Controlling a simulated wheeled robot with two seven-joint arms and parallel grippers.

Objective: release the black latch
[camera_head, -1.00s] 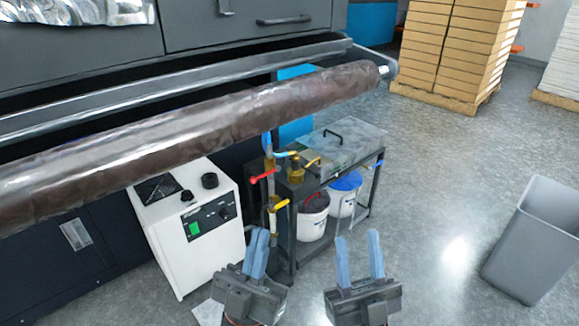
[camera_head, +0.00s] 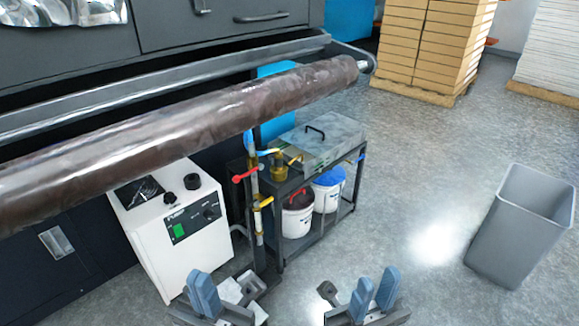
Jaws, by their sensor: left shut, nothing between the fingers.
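A long dark brown roll (camera_head: 170,144) in glossy film lies across the front of the dark machine. Its right end, with a pale core tip, sits at a dark end bracket (camera_head: 352,54). A latch is too small or too dark to single out there. My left gripper (camera_head: 202,292) is at the bottom, in front of the white unit, with its blue fingers together and nothing between them. My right gripper (camera_head: 375,293) is at the bottom centre-right, its blue fingers apart and empty. Both are well below the roll and touch nothing visible.
A white control unit (camera_head: 185,240) stands under the roll. Beside it is a black cart (camera_head: 335,222) with buckets, and pipes with red and yellow valve handles. A grey bin (camera_head: 520,228) stands at the right. Stacked cartons (camera_head: 430,45) are behind. The floor between is clear.

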